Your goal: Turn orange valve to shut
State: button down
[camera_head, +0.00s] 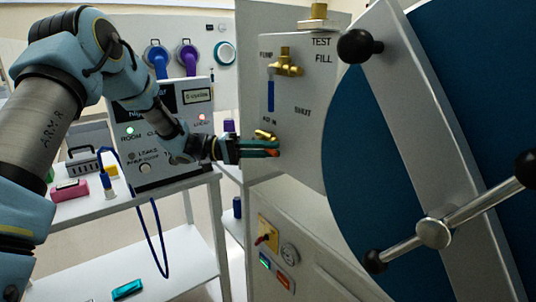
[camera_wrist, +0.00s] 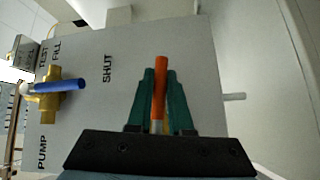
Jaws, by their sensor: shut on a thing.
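The orange valve handle (camera_wrist: 158,88) stands between the two green fingers of my gripper (camera_wrist: 159,95) in the wrist view, and the fingers are closed on it. In the head view my gripper (camera_head: 277,149) reaches the grey panel, with a little of the orange handle (camera_head: 273,154) showing between the fingers. The brass valve body (camera_head: 264,135) shows just above the fingers and is partly hidden. The label SHUT (camera_wrist: 107,68) is printed left of the handle in the wrist view. In the head view it is right of and above the gripper.
A second brass valve (camera_head: 287,68) with a blue handle (camera_head: 271,92) is on the same panel, above my gripper. A large round door with a spoked handwheel (camera_head: 433,232) stands at right. A grey instrument box (camera_head: 165,120) on a bench is behind my arm.

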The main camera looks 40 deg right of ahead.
jog(key=w+f+m+t+y+b, duration=0.3)
jog(key=w+f+m+t+b, duration=0.2)
jog(key=b, duration=1.9)
jog(key=shift+w+d+f+m+t, duration=0.15)
jog(key=shift+w+m+t, duration=0.3)
jog(key=shift+m+t, duration=2.15)
jog(key=shift+n+t, duration=0.8)
jog(key=shift+t, duration=0.1)
jog(key=c, duration=0.8)
grip_release()
jog(key=shift+c, duration=0.2)
jog(key=shift+w, duration=0.1)
jog(key=v, duration=1)
jog(key=shift+r, duration=0.45)
